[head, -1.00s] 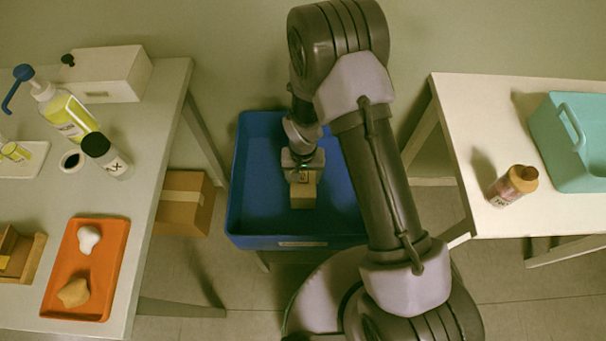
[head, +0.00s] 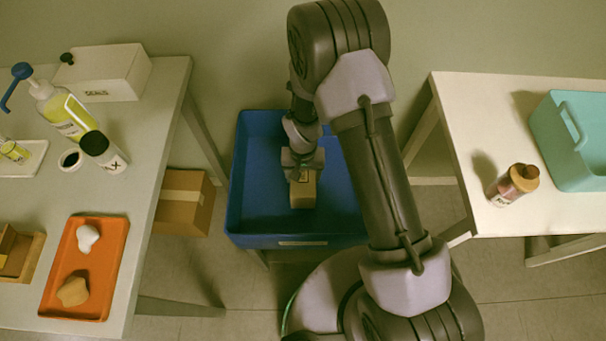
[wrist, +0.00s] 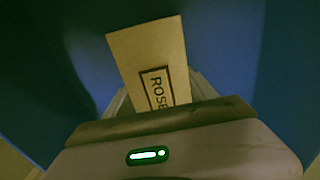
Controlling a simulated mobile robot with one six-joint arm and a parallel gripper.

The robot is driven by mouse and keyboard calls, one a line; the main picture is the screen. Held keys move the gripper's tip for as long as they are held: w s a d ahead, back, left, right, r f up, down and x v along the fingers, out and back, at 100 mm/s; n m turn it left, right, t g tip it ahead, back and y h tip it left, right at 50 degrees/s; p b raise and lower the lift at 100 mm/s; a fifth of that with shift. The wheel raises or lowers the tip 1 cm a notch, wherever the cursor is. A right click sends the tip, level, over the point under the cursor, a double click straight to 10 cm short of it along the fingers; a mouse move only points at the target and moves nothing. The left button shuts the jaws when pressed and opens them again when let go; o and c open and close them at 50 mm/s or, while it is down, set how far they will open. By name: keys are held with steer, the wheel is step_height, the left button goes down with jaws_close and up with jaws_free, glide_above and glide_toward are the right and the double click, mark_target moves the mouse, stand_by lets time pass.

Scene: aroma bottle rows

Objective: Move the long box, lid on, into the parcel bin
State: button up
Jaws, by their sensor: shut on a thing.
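The long box (head: 303,192) is tan with a dark-framed label. It is inside the blue parcel bin (head: 262,242), which stands between the two tables. My gripper (head: 302,172) is shut on the box from above. In the wrist view the box (wrist: 150,55) sticks out past the gripper, and its label reads "ROSE", partly cut off. Its upper face looks closed. I cannot tell whether the box touches the bin floor. Blue bin surfaces surround it in the wrist view.
The left table holds an orange tray (head: 112,262), a white seals box (head: 112,75), a pump bottle (head: 62,108) and a dark-capped bottle (head: 112,160). A carton (head: 182,203) sits on the floor left of the bin.

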steer(key=shift+f+b, duration=0.4)
steer(key=shift+f, duration=0.25)
stand_by(0.8)
steer(key=o, duration=1.5)
step_height(320, 180, up, 9)
steer(key=p, duration=0.6)
steer(key=shift+r, duration=0.1)
